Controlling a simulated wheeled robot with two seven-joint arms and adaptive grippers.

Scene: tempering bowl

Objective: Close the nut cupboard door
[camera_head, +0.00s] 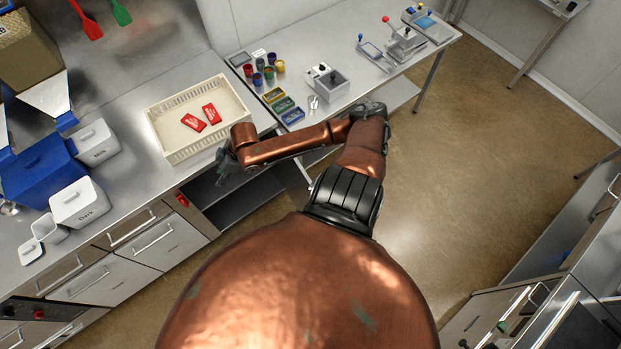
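My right gripper (226,162) is dark grey and hangs at the front edge of the steel counter, beside the white crate. It is small and partly covered by my copper forearm, so I cannot tell whether its fingers are open or shut. Below it, an open cupboard (238,205) under the counter shows a dark interior with shelves. A thin pale upright edge (303,171) shows to the right of this opening; I cannot tell whether it is a door or a table leg. No readable label marks the nut cupboard. My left gripper is out of view.
A white crate (159,151) holding red packets (212,113) stands on the counter. Blue and white bins (40,172) stand at left; closed cabinet fronts (107,279) lie below. A side table (350,65) carries jars and tools. Brown floor (470,170) is clear at right.

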